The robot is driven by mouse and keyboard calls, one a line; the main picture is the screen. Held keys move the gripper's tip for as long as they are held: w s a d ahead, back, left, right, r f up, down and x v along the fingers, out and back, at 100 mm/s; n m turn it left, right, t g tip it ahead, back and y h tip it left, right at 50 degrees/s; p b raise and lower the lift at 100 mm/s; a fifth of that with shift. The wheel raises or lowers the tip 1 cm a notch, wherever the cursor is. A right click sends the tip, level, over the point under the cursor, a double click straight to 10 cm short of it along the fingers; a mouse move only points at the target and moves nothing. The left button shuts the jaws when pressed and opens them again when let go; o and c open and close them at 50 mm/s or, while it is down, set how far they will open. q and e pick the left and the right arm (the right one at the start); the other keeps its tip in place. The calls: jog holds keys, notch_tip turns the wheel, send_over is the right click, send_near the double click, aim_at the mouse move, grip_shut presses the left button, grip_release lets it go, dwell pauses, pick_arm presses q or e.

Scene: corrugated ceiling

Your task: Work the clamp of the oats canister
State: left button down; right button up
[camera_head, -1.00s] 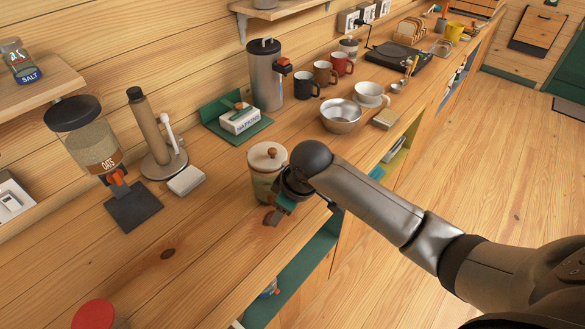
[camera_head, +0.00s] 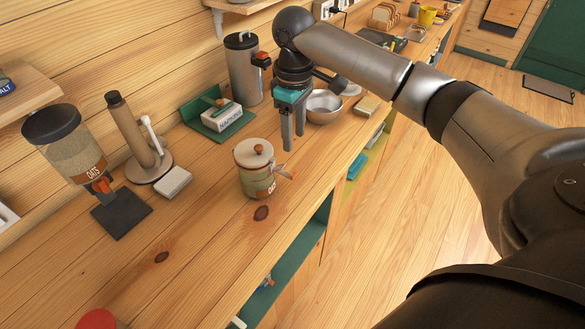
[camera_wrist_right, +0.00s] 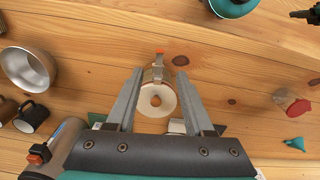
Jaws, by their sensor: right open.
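The oats canister (camera_head: 254,180) stands upright on the wooden counter in the head view, with a pale lid and a wooden knob. Its label faces the front right. My left gripper is not in view.
An oats dispenser (camera_head: 74,148) and a paper-towel stand (camera_head: 136,140) are at left. A napkin box (camera_head: 221,117), a metal urn (camera_head: 242,70) and a steel bowl (camera_head: 325,107) stand behind. Counter in front of the canister is clear.

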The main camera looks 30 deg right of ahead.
aim_at(294, 174)
notch_tip(294, 174, down, 12)
jog(key=shift+r, duration=0.1)
jog(key=shift+c, duration=0.2)
grip_shut()
dwell(0.4)
